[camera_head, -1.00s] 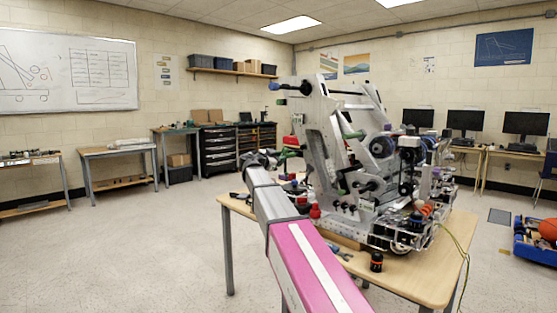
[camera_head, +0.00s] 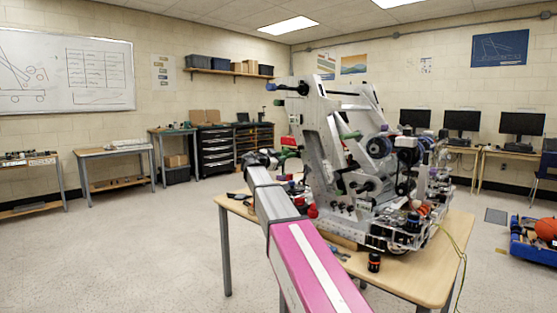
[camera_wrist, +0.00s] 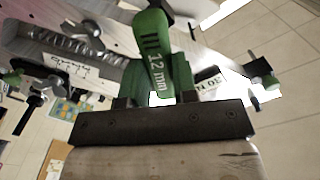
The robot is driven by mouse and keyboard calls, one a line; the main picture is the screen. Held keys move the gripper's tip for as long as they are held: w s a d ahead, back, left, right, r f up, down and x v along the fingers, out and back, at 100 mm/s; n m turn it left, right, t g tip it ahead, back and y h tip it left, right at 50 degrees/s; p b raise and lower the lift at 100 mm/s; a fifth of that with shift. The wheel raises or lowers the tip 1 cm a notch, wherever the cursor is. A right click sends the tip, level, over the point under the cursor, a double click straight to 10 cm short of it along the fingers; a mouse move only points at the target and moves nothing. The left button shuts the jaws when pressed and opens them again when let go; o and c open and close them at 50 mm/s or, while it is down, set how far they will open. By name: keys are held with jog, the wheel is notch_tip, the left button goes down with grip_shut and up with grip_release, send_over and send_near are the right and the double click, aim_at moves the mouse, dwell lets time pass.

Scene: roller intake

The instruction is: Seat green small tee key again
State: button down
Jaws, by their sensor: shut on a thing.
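The green tee key (camera_wrist: 165,72) is large and close in the wrist view, with white lettering that seems to read "12 mm" and dark bars on it. My gripper (camera_wrist: 157,100) is shut on it, with a short dark finger on either side of its lower part. The key's far end is out of sight, so I cannot tell whether it sits in a socket. In the head view my arm reaches to the left side of the grey metal intake machine (camera_head: 322,125). My gripper is too small there to make out clearly.
The machine stands on a wooden table (camera_head: 425,280) with loose tools and small parts around it. A black and orange part (camera_head: 374,262) stands near the front edge. The floor at left is clear.

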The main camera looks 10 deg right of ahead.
jog(key=c, duration=0.8)
grip_release()
jog(key=v, duration=1)
jog(key=s+d+f+n+g+y, duration=0.2)
jog(key=s+f+n, duration=0.15)
jog(key=f, duration=0.65)
jog(key=s+d+f+n+g+y, duration=0.25)
jog(key=s+f, duration=0.25)
jog(key=f, duration=0.6)
jog(key=s+d+f+n+g+y, duration=0.1)
jog(key=s+d+f+n+y, duration=0.2)
jog(key=f, duration=0.7)
jog(key=s+f+n+g+y, duration=0.1)
jog(key=s+f+n+y, duration=0.1)
jog(key=s+f, duration=0.4)
jog(key=s+a+f+n+g+y, duration=0.1)
jog(key=s+f+n+g+y, duration=0.1)
jog(key=s+f, duration=0.5)
jog(key=s+a+f+n+g+y, duration=0.1)
jog(key=s+f+n+g+y, duration=0.1)
jog(key=s+f, duration=0.5)
jog(key=shift+s+a+n+y, duration=0.15)
jog(key=shift+s+n+y, duration=0.4)
jog(key=shift+s+n, duration=0.4)
